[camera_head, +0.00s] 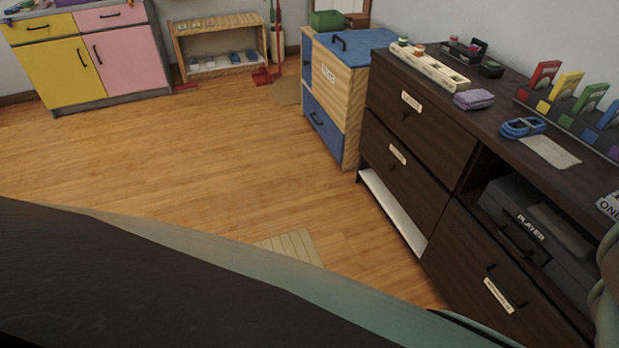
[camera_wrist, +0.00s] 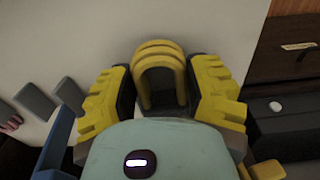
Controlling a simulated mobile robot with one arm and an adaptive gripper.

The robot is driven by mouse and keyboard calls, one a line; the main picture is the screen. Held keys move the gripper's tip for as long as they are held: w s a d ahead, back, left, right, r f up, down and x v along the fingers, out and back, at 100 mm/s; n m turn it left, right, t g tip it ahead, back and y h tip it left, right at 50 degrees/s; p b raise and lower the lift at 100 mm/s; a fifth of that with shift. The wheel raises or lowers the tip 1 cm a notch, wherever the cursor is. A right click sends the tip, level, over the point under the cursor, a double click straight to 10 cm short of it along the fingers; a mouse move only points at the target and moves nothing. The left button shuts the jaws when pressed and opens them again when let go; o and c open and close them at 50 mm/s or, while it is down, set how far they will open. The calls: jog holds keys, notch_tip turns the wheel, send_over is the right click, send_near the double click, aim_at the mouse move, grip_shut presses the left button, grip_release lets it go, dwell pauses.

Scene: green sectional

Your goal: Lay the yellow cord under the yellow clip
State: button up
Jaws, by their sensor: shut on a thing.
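In the wrist view my gripper (camera_wrist: 160,90) is shut on the yellow cord (camera_wrist: 158,50). The cord is a looped coil of several strands held between the two ribbed yellow-and-black fingers; its lower part is hidden behind my gripper's pale body. In the head view the yellow clip (camera_head: 566,88) stands on the dark dresser top at the right, between the red clip (camera_head: 544,74) and the green clip (camera_head: 590,97). My gripper and the yellow cord are not visible in the head view. I cannot make out the yellow clip in the wrist view.
A wooden rack (camera_head: 428,68) stands farther back. The blue clip (camera_head: 610,113) is rightmost. A blue-and-wood cabinet (camera_head: 345,85) adjoins the dresser. Open wooden floor lies left.

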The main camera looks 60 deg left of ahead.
jog(key=shift+s+a+f, duration=0.2)
jog(key=shift+s+f, duration=0.1)
jog(key=shift+f, duration=0.25)
jog(key=shift+s+a+f, duration=0.15)
jog(key=shift+s+f, duration=0.15)
jog(key=shift+f, duration=0.2)
jog(key=shift+c, duration=0.2)
jog(key=shift+g, duration=0.3)
jog(key=o, duration=0.8)
jog(key=shift+f, duration=0.1)
jog(key=o, duration=0.3)
jog(key=shift+s+d+f, duration=0.15)
jog(key=shift+s+f, duration=0.05)
jog(key=shift+s, duration=0.35)
jog(key=shift+o, duration=1.4)
jog(key=shift+w, duration=0.1)
jog(key=shift+r, duration=0.55)
jog(key=shift+a+r, duration=0.2)
jog(key=shift+r, duration=0.15)
jog(key=r, duration=0.3)
jog(key=d+r, duration=0.1)
jog(key=r, duration=0.7)
jog(key=shift+w+d+r, duration=0.1)
jog(key=shift+w+d, duration=0.15)
jog(key=shift+w, duration=0.15)
jog(key=shift+r, duration=0.3)
